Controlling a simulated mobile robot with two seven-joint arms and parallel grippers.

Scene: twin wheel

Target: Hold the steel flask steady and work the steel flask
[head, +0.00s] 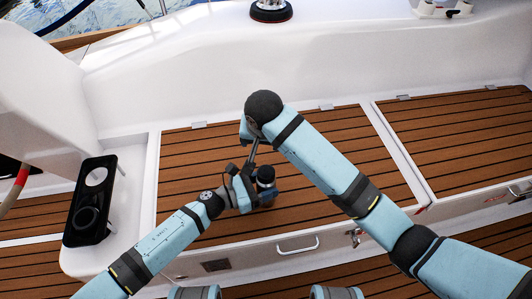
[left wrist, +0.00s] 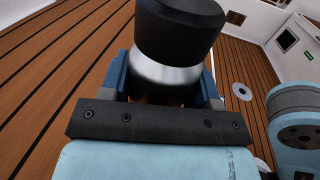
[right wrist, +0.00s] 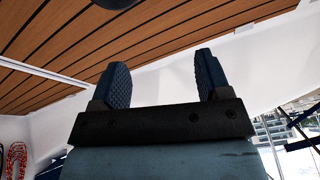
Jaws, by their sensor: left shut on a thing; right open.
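The steel flask (head: 266,185) stands about upright just above or on the slatted wooden seat, with a black cap on top. In the left wrist view the flask (left wrist: 168,75) shows its bright steel band under the wide black cap, between the blue finger pads. My left gripper (head: 250,191) is shut on the flask's side. My right gripper (right wrist: 160,82) is open and empty in the right wrist view. In the head view its arm reaches in above and behind the flask, and its fingertips are hard to make out. A dark rounded edge shows at the top of the right wrist view.
The slatted wooden seat (head: 350,150) has free room right of the flask. A black holder with round openings (head: 82,215) stands at the left. A white wall (head: 200,90) rises behind. A handle (head: 298,246) is on the seat's front.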

